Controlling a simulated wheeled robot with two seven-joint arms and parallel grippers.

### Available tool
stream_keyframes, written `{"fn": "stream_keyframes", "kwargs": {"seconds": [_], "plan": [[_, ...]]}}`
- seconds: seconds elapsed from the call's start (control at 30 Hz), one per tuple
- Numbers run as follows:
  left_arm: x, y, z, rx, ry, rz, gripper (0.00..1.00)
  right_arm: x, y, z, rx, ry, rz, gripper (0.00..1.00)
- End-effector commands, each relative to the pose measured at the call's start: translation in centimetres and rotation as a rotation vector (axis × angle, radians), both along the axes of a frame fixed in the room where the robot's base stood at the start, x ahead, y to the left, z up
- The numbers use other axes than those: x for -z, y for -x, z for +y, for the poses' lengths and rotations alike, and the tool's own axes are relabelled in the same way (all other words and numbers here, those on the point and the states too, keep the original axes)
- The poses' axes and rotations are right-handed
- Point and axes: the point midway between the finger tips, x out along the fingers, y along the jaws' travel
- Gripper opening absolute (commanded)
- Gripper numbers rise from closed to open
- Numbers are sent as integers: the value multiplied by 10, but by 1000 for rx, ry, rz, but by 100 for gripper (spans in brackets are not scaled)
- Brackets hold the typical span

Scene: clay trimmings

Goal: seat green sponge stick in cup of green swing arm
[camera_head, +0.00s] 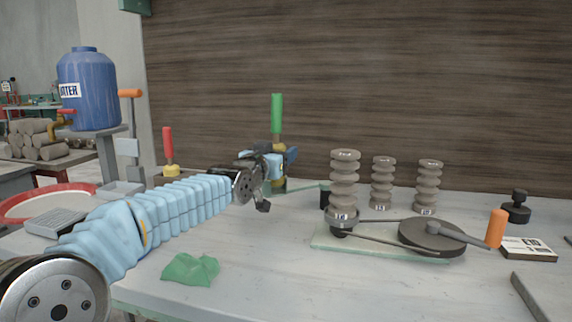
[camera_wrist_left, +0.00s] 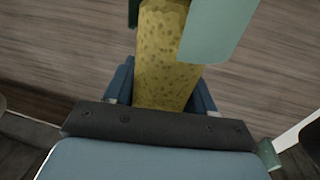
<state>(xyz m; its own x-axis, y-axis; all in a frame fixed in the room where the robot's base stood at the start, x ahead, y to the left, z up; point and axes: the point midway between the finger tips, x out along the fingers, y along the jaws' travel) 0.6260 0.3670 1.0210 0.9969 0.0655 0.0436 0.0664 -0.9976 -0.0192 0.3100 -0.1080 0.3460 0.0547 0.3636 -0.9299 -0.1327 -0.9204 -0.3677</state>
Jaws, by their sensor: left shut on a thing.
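The green sponge stick (camera_head: 277,113) stands upright at the back of the bench, green handle up, with yellow sponge below. My left gripper (camera_head: 280,163) is shut around its yellow part. In the left wrist view the pitted yellow sponge (camera_wrist_left: 163,60) lies between my blue fingers. The green swing arm (camera_head: 306,188) runs low behind the bench items, from under the stick toward the grey insulator stack. A pale green flat part (camera_wrist_left: 218,30) shows beside the sponge in the wrist view. The cup is hidden, so I cannot tell whether the stick's lower end is inside it.
A red-handled sponge stick (camera_head: 168,147) stands left of my gripper. A green cloth (camera_head: 190,270) lies in front of my arm. Ribbed grey stacks (camera_head: 344,180) and a crank wheel (camera_head: 432,234) with an orange handle (camera_head: 496,228) stand right. The bench front centre is clear.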

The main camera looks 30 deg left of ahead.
Motion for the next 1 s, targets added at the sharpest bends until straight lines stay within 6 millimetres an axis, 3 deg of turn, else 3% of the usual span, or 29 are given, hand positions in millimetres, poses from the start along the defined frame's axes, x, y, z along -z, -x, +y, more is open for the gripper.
{"fn": "stream_keyframes", "kwargs": {"seconds": [0.03, 0.07, 0.43, 0.47, 0.6, 1.0], "plan": [[18, -1, 0, 2, 1, 4, 19, 13, 1, 0, -1, 0, 3, 56], [20, -2, -1, 2, 1, 4, 19, 14, 2, 0, -1, 0, 3, 56], [22, -2, -1, 3, 1, 2, 18, 15, 1, 0, 1, 1, 1, 56], [22, -2, 0, 2, 1, 3, 56, 15, 1, 0, 1, 1, 1, 56], [20, -2, 0, 2, 1, 3, 77, 14, 1, 0, 1, 1, 1, 56], [18, 2, -1, 2, -1, 1, 80, 12, 1, 0, 1, 1, 1, 56]]}}
